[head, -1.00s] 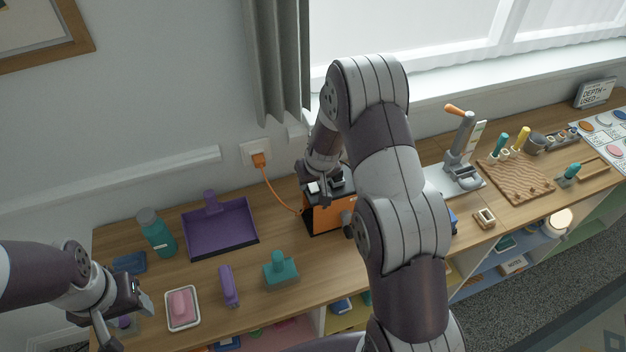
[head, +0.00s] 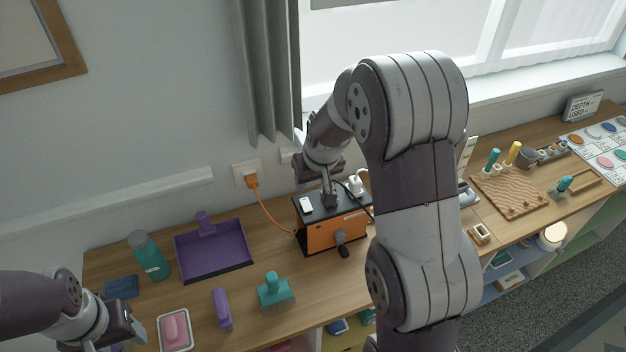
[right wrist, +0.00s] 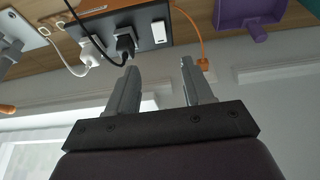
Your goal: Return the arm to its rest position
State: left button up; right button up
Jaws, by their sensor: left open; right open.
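My right arm reaches across the head view. Its gripper (head: 329,193) is over the back of an orange box with a black top (head: 322,236). In the right wrist view its two fingers (right wrist: 160,66) are apart, with nothing between them. The black top there carries a black plug (right wrist: 124,45), a white plug (right wrist: 92,50) and a white switch (right wrist: 159,37); the fingers look clear of them. My left gripper (head: 128,334) is open at the lower left, partly cut off by the frame edge, near a pink block in a white tray (head: 174,330).
A purple dustpan (head: 214,250), teal bottle (head: 149,255), purple block (head: 221,309) and teal stamp (head: 273,289) stand on the bench. An orange cord (head: 270,209) runs from the wall socket to the box. A carved board (head: 510,193) lies right. My right arm hides part of the bench.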

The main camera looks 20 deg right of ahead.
jog(key=shift+r, duration=0.1)
dwell(0.3)
jog(key=s+a+g, duration=0.1)
jog(key=s+a, duration=0.2)
jog(key=s, duration=0.6)
jog(key=s+a+f+g, duration=0.1)
jog(key=s+a, duration=0.2)
jog(key=s, duration=0.7)
jog(key=shift+a+n+g, duration=0.3)
jog(key=shift+n+g, duration=0.1)
jog(key=shift+w, duration=0.1)
